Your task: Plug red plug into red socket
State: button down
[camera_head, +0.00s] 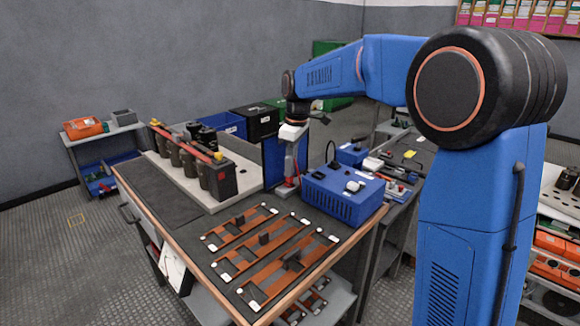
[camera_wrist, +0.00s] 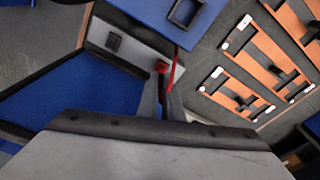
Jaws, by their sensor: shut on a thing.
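My gripper (camera_head: 287,188) hangs down beside the blue power box, at its left. In the wrist view my gripper (camera_wrist: 163,103) is shut, with the red plug (camera_wrist: 161,67) at its fingertips. A red cable (camera_wrist: 178,66) runs from near the plug up toward the blue box. In the head view the plug is too small to make out clearly. No red socket can be told for sure. The capacitor bank (camera_head: 221,182) stands left of my gripper, with red parts along its top.
The blue power box (camera_head: 341,194) stands close to the right of my gripper. Flat orange-and-black assemblies (camera_head: 268,244) lie on the front of the bench. A dark mat (camera_head: 150,187) at the left is clear. Blue and black bins (camera_head: 256,121) stand behind.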

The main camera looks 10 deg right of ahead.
jog(key=shift+f, duration=0.35)
jog(key=c, duration=1.8)
grip_release()
jog(key=shift+c, duration=0.2)
notch_tip(320, 180, up, 16)
jog(key=d, duration=0.2)
jog(key=s+d+m, duration=0.3)
jog(key=s+d, duration=0.1)
jog(key=s, duration=0.6)
jog(key=s+d+f+m+t, duration=0.1)
jog(key=s+d+f+m, duration=0.2)
jog(key=s+f, duration=0.4)
jog(key=s+d+f+m+t, duration=0.1)
jog(key=s+d+f+m, duration=0.2)
jog(key=s+f, duration=0.4)
jog(key=s+d+f+m+t+h, duration=0.1)
jog(key=s+f, duration=0.5)
jog(key=s, duration=1)
jog(key=shift+d+f+m+t, duration=0.4)
jog(key=shift+d+m+t, duration=0.1)
jog(key=shift+d+m, duration=0.4)
